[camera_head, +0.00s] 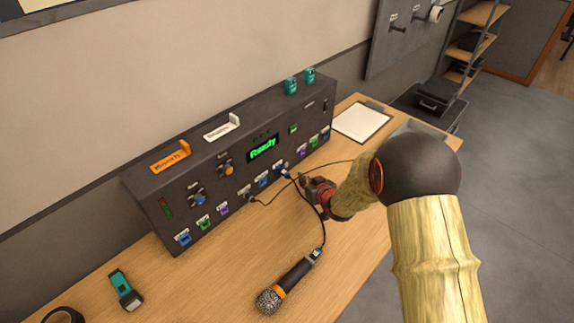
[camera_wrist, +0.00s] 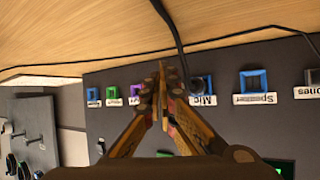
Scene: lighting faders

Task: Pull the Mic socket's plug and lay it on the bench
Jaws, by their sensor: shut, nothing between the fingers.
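The Mic socket's plug (camera_wrist: 201,84) sits in the panel above its "Mic" label in the wrist view, and a dark cable rises from it. It also shows small in the head view (camera_head: 285,173), with a cable leading down to the microphone (camera_head: 284,287) on the bench (camera_head: 225,290). My gripper (camera_wrist: 164,80) is shut and empty. Its fingertips are just left of the plug in the wrist view; whether they touch it I cannot tell. In the head view my gripper (camera_head: 308,184) is in front of the panel, right of the plug.
The dark console (camera_head: 190,180) has a lit "Ready" display (camera_head: 262,149). The Speaker socket (camera_wrist: 254,82) is beside Mic. Another plug (camera_head: 246,195) has a cable crossing the bench. A clipboard (camera_head: 361,122) and a teal-black object (camera_head: 126,290) lie there. The bench front is mostly clear.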

